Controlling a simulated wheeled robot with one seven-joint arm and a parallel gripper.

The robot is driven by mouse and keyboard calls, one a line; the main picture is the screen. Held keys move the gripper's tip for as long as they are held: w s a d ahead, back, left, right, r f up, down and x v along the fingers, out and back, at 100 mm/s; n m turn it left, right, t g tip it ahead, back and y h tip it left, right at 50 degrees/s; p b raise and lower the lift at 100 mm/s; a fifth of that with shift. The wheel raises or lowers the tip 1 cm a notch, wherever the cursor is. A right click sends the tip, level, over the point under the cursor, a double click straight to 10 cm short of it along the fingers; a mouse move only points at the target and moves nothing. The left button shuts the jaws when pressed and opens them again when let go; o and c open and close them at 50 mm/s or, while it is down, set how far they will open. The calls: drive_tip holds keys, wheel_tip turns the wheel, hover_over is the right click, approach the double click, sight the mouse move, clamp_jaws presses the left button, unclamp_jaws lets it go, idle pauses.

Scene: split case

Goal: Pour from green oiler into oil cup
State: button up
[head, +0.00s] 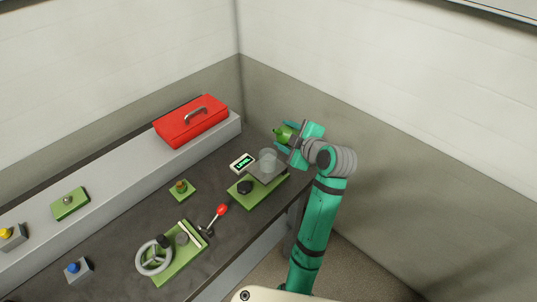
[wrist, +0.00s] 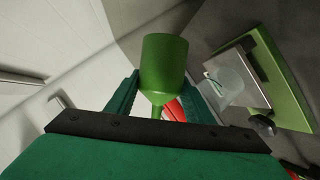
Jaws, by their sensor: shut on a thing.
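My gripper (head: 287,136) is shut on the green oiler (head: 283,134), above the bench's far right end. In the wrist view the oiler (wrist: 165,62) sits between the two fingers (wrist: 160,92), its wide body away from my wrist and its narrow part toward it. It looks tilted in the head view; its exact angle is hard to tell. The clear oil cup (head: 267,157) stands on a grey plate over a green base, just below and left of the gripper. The cup (wrist: 229,80) shows right of the oiler in the wrist view, apart from it. Its contents cannot be made out.
A small display (head: 242,162) and a black knob (head: 245,187) are beside the cup. A red-knobbed lever (head: 221,210) and a handwheel (head: 154,256) stand nearer. A red toolbox (head: 191,121) is on the raised shelf. Walls close the back and right.

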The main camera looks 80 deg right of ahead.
drive_tip(key=shift+w+f+h, duration=0.1)
drive_tip(key=shift+w+h, duration=0.05)
drive_tip(key=shift+h, duration=0.15)
idle(0.8)
drive_tip(key=shift+n, duration=0.3)
drive_tip(key=shift+s+d, duration=0.15)
drive_tip(key=shift+s, duration=0.15)
drive_tip(key=shift+w+f+n+g+h, duration=0.15)
drive_tip(key=shift+f+n+g+h, duration=0.15)
drive_tip(key=shift+n, duration=0.2)
idle(1.2)
drive_tip(key=shift+s+d, duration=0.15)
drive_tip(key=shift+s, duration=0.15)
drive_tip(key=shift+w+f+n+g+h, duration=0.15)
drive_tip(key=shift+f+n+g+h, duration=0.25)
drive_tip(key=shift+f, duration=0.55)
idle(1.0)
